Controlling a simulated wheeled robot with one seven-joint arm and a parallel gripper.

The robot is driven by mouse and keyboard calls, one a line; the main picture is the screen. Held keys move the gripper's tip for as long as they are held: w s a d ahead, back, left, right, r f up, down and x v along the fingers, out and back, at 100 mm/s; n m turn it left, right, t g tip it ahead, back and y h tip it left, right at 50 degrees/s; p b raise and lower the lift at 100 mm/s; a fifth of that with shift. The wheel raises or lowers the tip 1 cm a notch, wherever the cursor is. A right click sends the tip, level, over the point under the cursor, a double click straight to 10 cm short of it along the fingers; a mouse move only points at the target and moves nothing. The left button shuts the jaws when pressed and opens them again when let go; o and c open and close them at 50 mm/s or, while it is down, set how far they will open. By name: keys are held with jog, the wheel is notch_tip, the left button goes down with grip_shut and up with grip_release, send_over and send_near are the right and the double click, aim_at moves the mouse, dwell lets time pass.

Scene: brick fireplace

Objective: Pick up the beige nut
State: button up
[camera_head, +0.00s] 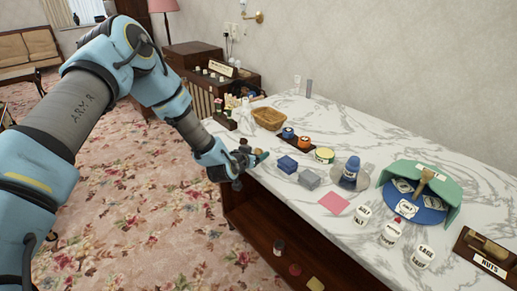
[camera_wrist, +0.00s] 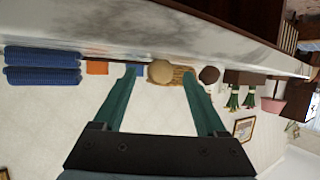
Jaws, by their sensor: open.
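The beige nut (camera_wrist: 160,72) shows as a round, tan thing near the counter edge in the wrist view. It lies in line with the gap between my fingertips, nearer the left one; I cannot tell how far beyond them it is. A dark brown round thing (camera_wrist: 209,75) is to its right, outside the right finger. My gripper (camera_wrist: 162,77) is open, with two green fingers and nothing held. In the head view my gripper (camera_head: 255,158) is at the counter's left front edge, and small brown shapes beside it are too small to tell apart.
The marble counter (camera_head: 325,115) holds a wicker basket (camera_head: 269,118) behind my gripper. An open shelf lies below.

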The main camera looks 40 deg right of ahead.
jog(key=shift+w+d+f, duration=0.2)
jog(key=shift+d+f, duration=0.05)
jog(key=shift+d, duration=0.2)
grip_shut()
dwell(0.3)
